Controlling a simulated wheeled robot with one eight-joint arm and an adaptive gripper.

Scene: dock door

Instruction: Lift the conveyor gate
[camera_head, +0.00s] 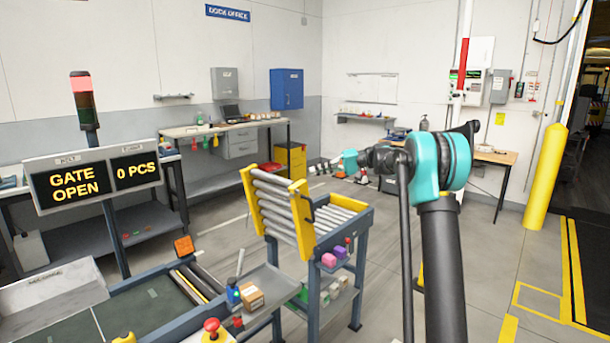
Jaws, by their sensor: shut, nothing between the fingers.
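The conveyor gate (277,207) is a section of grey rollers in a yellow frame. It stands steeply tilted up, its lower end by a flat roller section (333,219) on a blue-grey stand. A gap lies between it and the conveyor at the lower left. The display (74,186) reads "GATE OPEN" and "0 PCS". My gripper (317,167) is small in the picture, beyond the teal joint of my arm. It appears above and right of the gate, apart from it, with nothing visible in it. Its fingers are too small to make out clearly.
The belt conveyor (140,305) with a red stop button (211,327) is at lower left. A side tray (262,283) holds a small brown box (251,296). A yellow bollard (546,178) stands at right. The floor between is mostly clear.

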